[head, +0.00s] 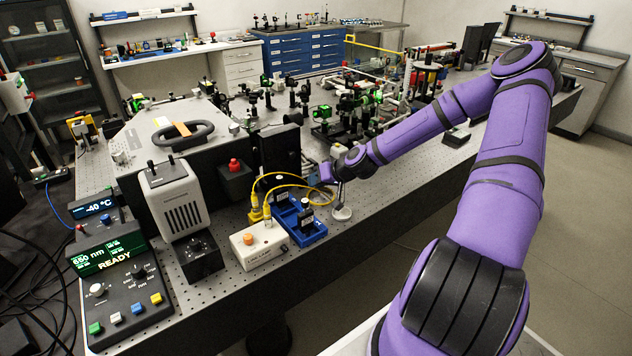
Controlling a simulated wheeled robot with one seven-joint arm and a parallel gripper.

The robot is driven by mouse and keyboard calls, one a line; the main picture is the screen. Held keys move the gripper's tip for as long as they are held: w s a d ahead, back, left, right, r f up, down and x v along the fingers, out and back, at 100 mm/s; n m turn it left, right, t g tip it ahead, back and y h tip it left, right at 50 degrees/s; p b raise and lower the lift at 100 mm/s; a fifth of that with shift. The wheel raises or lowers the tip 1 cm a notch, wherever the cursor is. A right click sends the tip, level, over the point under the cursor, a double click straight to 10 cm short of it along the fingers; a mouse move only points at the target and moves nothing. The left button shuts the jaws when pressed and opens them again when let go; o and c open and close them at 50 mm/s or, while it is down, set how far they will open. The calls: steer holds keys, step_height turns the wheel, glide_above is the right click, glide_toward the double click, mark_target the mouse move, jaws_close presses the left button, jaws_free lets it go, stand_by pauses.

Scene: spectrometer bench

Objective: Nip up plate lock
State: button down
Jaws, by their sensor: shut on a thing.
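My gripper (325,176) is at the right side of the black upright housing (277,150), near the front edge of the optical bench. It is shut on a small part there, which I take to be the plate lock. The lock itself is hidden by the fingers and too small to make out. A small blue patch shows at the fingertips, against the housing's side. A small round silver base (342,213) stands just below my gripper.
A blue tray (312,237) with black cells stands just left of and in front of my gripper, by a white lamp box (256,246) with looping yellow cables (284,176). Several optics on posts (347,108) crowd the bench behind. The floor at right is free.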

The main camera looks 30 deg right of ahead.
steer(key=c, duration=1.1)
jaws_free()
